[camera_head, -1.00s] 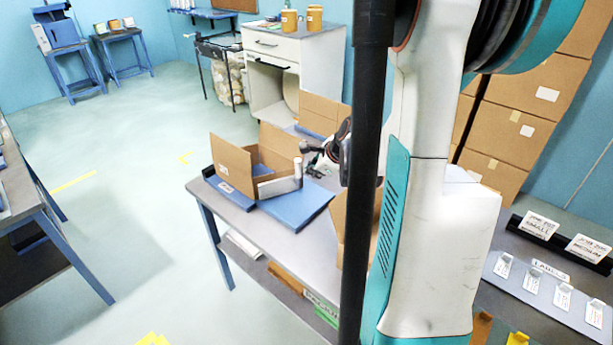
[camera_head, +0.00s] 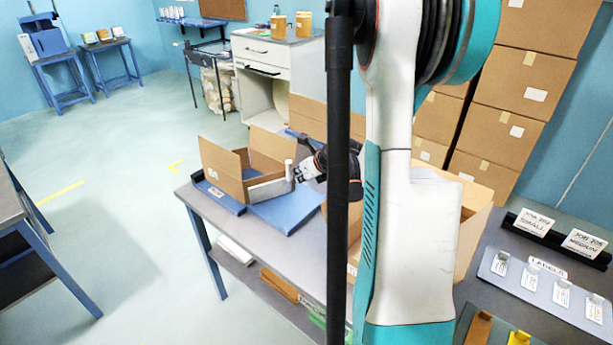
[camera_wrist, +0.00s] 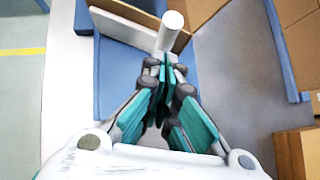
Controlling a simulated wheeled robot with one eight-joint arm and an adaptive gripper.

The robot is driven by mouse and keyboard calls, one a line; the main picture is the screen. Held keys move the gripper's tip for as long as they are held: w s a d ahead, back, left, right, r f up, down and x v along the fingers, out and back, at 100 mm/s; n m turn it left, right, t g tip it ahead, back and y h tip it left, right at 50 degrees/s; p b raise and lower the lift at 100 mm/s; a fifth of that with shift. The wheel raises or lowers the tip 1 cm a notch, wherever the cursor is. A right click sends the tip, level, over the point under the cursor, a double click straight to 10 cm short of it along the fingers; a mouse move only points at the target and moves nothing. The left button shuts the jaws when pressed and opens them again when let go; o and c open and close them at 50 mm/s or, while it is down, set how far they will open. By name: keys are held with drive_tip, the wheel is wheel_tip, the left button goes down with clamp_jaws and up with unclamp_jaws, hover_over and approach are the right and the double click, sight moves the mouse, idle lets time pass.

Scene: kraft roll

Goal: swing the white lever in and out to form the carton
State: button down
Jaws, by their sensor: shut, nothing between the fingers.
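The brown carton (camera_head: 232,182) stands open-topped on the blue former at the table's far end, with flaps raised at its left and back. The white lever (camera_head: 289,173) is a short upright white post at the right end of a pale grey plate (camera_head: 267,190) along the carton's front. In the wrist view the lever (camera_wrist: 174,22) shows just beyond my fingertips, with carton panels behind it. My gripper (camera_head: 302,171) is shut and empty, low beside the lever on its right; its closed fingers (camera_wrist: 167,72) point at it. I cannot tell whether they touch.
The blue board (camera_head: 288,209) lies flat on the grey table (camera_head: 258,238). Another open carton (camera_head: 306,116) stands behind, and more cardboard is partly hidden by my arm. Stacked boxes (camera_head: 520,95) stand at the right wall. The floor left of the table is clear.

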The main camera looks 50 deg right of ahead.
drive_tip(key=shift+x, duration=1.05)
drive_tip(key=shift+n+y, duration=0.6)
drive_tip(key=shift+n, duration=0.2)
drive_tip(key=w+d, duration=0.3)
drive_tip(key=shift+w+d, duration=0.2)
drive_tip(key=shift+w, duration=0.1)
drive_tip(key=shift+r, duration=0.15)
